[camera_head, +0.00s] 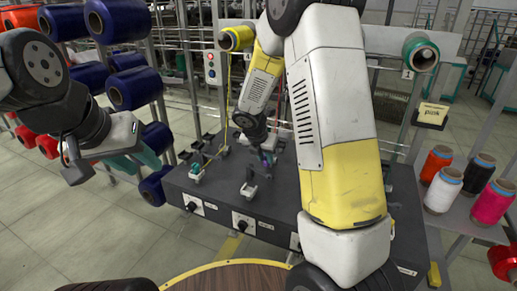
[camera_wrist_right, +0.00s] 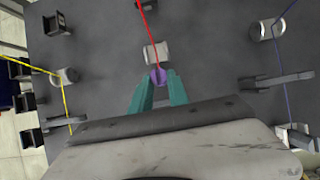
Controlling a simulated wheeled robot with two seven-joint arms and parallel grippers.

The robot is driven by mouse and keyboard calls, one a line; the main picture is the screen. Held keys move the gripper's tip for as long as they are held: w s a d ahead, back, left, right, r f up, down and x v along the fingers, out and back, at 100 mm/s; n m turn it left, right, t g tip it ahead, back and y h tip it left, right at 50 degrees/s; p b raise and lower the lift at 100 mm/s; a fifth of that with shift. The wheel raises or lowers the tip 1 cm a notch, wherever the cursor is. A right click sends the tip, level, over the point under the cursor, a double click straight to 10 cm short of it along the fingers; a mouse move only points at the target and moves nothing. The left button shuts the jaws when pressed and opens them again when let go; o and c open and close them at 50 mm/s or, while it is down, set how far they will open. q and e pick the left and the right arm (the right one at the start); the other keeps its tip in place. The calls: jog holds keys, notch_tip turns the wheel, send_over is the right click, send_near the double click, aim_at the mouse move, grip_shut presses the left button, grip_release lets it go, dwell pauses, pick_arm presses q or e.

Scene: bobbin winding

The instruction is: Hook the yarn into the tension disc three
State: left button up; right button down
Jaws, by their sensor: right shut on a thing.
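My right gripper (camera_wrist_right: 158,92) has teal fingers shut on a small purple piece (camera_wrist_right: 158,76), where the red yarn (camera_wrist_right: 148,32) ends. In the right wrist view, the middle silver tension disc (camera_wrist_right: 155,55) is just beyond the fingertips. The red yarn passes close to this disc; I cannot tell whether it touches. Another disc (camera_wrist_right: 65,76) at the left has yellow yarn by it, and one at the right (camera_wrist_right: 262,30) has purple yarn. In the head view, the right gripper (camera_head: 266,158) is low over the dark machine top. My left gripper (camera_head: 150,160) is off to the left, away from the discs.
The dark machine top (camera_head: 215,200) has small guides and brackets on it. Blue spools (camera_head: 134,88) stand on a rack at the left. Red, white, black and pink cones (camera_head: 442,190) stand on a shelf at the right. A yellow spool (camera_head: 236,39) is at the back.

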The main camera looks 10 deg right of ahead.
jog(key=shift+s, duration=0.1)
dwell(0.3)
jog(key=shift+s+a+r, duration=0.1)
jog(key=shift+s+r, duration=0.05)
jog(key=shift+r, duration=0.65)
jog(key=shift+s+a+r, duration=0.1)
jog(key=shift+r, duration=0.65)
jog(key=shift+s+a+r, duration=0.1)
jog(key=shift+s+r, duration=0.05)
jog(key=shift+r, duration=0.65)
